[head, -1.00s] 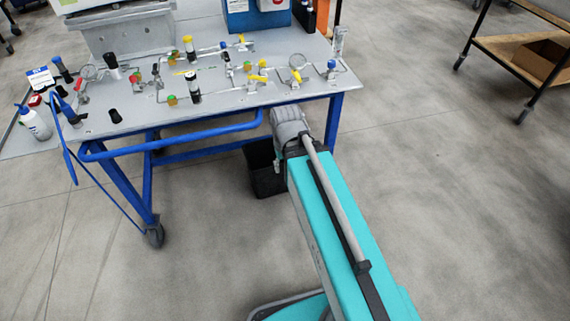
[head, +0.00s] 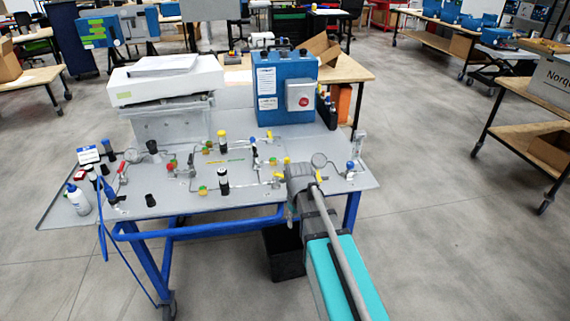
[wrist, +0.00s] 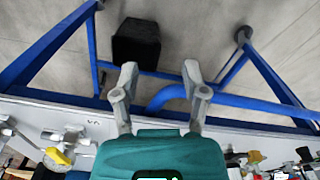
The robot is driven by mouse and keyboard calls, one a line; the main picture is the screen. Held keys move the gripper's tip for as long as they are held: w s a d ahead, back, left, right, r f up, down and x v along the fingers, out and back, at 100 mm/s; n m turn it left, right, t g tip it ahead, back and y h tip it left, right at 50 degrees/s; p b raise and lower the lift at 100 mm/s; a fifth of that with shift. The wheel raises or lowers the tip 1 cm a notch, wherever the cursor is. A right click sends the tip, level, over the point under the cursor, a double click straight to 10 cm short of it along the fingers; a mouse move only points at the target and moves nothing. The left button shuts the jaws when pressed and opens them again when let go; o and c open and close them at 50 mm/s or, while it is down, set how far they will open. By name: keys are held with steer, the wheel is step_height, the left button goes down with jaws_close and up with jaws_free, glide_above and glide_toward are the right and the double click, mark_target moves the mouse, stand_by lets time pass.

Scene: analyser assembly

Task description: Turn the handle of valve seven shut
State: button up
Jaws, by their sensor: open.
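The panel table (head: 150,207) carries a run of small valves and pipes. Yellow valve handles (head: 278,176) sit near its front, just left of my arm's end, and red handles (head: 122,168) sit further left. I cannot read which valve is number seven. In the wrist view a valve with a yellow handle (wrist: 58,156) lies at the lower left, apart from my gripper (wrist: 161,74). My gripper is open and empty, its two fingers spread at the table's front edge (wrist: 75,108). In the head view my arm hides the fingers and part of the panel.
A blue rail (head: 195,228) runs along the table's front. A black bin (head: 284,255) stands on the floor below. A blue box (head: 284,84) stands behind. Open floor lies to the right.

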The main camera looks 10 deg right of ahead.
mark_target(282, 176)
steer(key=w+r+n+p, duration=0.6)
steer(key=w+r+p, duration=1.1)
steer(key=w+r, duration=0.1)
steer(key=shift+w+a+r+n, duration=0.15)
steer(key=shift+a+r+n, duration=0.15)
steer(key=shift+n, duration=0.1)
steer(key=shift+f, duration=0.15)
step_height(282, 176, down, 14)
steer(key=b, duration=1.3)
steer(key=shift+r+b, duration=0.25)
steer(key=shift+b, duration=0.05)
jaws_close()
